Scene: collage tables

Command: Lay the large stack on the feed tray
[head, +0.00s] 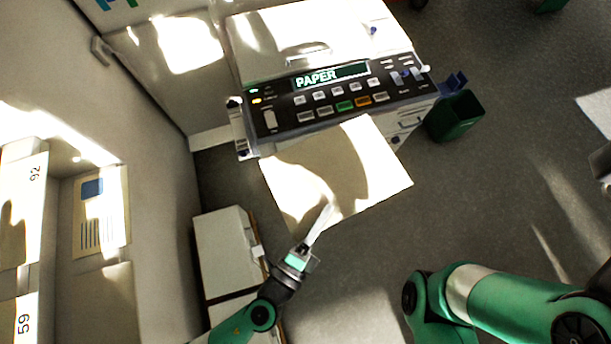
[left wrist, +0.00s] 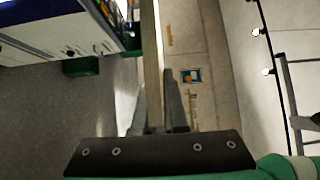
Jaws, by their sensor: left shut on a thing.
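A large pale paper stack (head: 350,170) hangs flat in front of the machine's PAPER panel in the head view, with sun and shadow across it. My left gripper (head: 322,220) is shut on its near edge. In the left wrist view the stack (left wrist: 151,50) shows edge-on as a thin pale strip between the fingers of my left gripper (left wrist: 154,110). The stack's far edge overlaps the front of the machine (head: 283,95); I cannot tell whether they touch. I cannot clearly pick out the feed tray. My right arm shows at lower right, its gripper out of frame.
A dark green bin (head: 457,117) stands right of the machine. A pale cabinet (head: 225,255) stands at lower left, along a wall with a posted notice (head: 101,212). Grey floor (head: 510,180) is open to the right.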

